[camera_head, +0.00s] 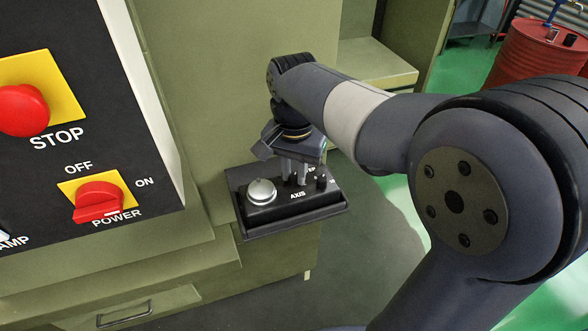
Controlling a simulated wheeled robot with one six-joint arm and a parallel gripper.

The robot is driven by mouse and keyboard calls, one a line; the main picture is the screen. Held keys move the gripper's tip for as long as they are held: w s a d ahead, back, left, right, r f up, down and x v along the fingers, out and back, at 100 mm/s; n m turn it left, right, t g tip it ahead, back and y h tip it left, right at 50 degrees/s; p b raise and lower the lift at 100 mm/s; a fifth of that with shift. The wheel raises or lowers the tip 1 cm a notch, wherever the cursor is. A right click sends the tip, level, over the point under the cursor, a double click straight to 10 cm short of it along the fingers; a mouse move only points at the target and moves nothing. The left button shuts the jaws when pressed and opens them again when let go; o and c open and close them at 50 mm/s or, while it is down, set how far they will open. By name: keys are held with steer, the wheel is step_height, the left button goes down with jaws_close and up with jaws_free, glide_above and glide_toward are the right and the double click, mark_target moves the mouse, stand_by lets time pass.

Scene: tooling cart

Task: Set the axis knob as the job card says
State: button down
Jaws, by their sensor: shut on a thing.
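A black control box (297,207) sits on a small dark tray on the side of the olive machine, right of the big panel. It bears a round silver knob (262,191), the label AXIS and a small black knob (321,179) at its right. My gripper (295,181) points down over the box, its fingers shut on the axis knob just behind the AXIS label. The fingers hide that knob, so its pointer cannot be read. White marks to its right are too small and partly covered to read. No job card shows.
The black panel at left carries a red STOP button (24,110) and a red POWER switch (99,201) with OFF and ON marks. A drawer handle (124,314) is below. A red barrel (535,50) stands far right on open green floor.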

mark_target(294, 176)
steer(key=c, duration=1.3)
jaws_free()
step_height(294, 176, up, 11)
steer(key=shift+f, duration=0.2)
step_height(294, 176, down, 11)
steer(key=shift+r, duration=0.1)
steer(key=shift+n, duration=0.3)
steer(key=shift+r, duration=0.1)
